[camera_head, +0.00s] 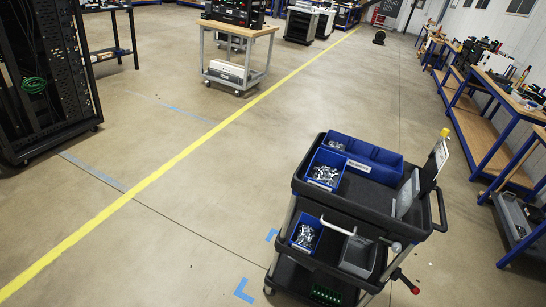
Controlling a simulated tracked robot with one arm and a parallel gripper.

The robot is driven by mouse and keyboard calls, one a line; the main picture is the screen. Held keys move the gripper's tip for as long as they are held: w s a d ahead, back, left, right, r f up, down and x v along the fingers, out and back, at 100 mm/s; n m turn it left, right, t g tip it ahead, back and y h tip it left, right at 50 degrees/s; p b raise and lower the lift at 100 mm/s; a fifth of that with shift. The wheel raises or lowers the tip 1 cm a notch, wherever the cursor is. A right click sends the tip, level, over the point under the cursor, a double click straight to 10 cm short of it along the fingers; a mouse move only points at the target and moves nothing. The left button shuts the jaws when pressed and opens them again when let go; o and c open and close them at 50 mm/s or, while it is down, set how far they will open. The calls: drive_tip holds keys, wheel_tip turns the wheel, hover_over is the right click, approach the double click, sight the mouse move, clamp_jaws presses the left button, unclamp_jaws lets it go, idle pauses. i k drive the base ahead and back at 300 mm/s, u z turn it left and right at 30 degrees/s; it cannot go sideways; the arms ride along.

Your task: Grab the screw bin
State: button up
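A blue bin (320,185) with small metal parts that look like screws sits on the top tray of a black cart (385,199) at the lower right. A second blue bin (297,246), also holding small metal parts, is on the shelf below. Wider blue bins (375,154) with a white label stand behind the first bin on the top tray. I cannot tell from the labels which bin is the screw bin. My gripper is not in view.
A black rack (45,75) with green cable stands at the left. A wooden-topped trolley (238,28) is at the back. Workbenches (490,118) line the right side. The floor left of the cart is clear, crossed by a yellow line (150,178).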

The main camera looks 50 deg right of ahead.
sight(326, 168)
drive_tip(key=z, duration=0.2)
drive_tip(key=i, duration=1.4)
drive_tip(key=z, duration=0.8)
drive_tip(key=i, duration=0.3)
drive_tip(key=z, duration=0.15)
